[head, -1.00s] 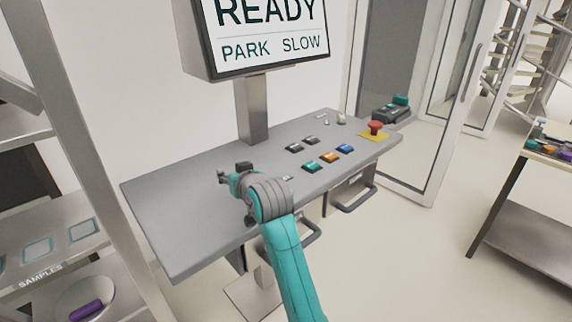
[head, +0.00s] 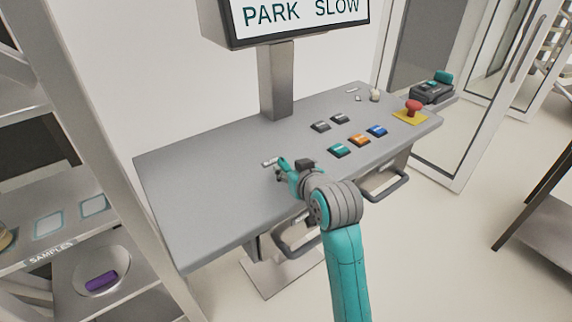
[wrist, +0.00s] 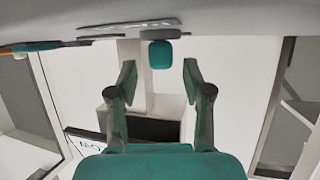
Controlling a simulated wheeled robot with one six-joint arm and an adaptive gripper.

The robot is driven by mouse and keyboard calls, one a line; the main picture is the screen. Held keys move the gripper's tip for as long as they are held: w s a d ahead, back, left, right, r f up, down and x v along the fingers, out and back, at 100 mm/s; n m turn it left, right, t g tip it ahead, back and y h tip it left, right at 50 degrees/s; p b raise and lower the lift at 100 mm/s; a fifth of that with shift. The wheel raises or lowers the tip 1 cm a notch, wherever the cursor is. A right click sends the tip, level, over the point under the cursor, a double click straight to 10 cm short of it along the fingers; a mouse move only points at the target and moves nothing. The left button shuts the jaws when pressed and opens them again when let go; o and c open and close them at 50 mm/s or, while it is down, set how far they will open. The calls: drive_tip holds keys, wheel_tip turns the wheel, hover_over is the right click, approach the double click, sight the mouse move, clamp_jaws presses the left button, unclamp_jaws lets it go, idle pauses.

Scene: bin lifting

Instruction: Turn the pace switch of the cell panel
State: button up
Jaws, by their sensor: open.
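The cell panel (head: 200,190) is a sloping grey desk below a screen (head: 290,22) that reads "PARK SLOW". My gripper (head: 281,171) is over the panel's middle, close to a small white label (head: 269,162). In the wrist view my gripper (wrist: 159,78) is open, its two fingers apart with nothing between the tips. A rounded teal knob (wrist: 160,54), seemingly the pace switch, stands out from the panel just beyond the tips, roughly centred between them. In the head view my gripper hides much of that spot.
Teal (head: 339,150), orange (head: 359,140) and blue (head: 377,131) buttons lie right of my gripper. A red emergency button (head: 413,107) on yellow is at the right end. A handle (head: 297,240) juts from the front. A shelf (head: 60,250) stands left.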

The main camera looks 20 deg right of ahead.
sight(287, 166)
drive_tip(key=shift+x, duration=1.8)
clamp_jaws()
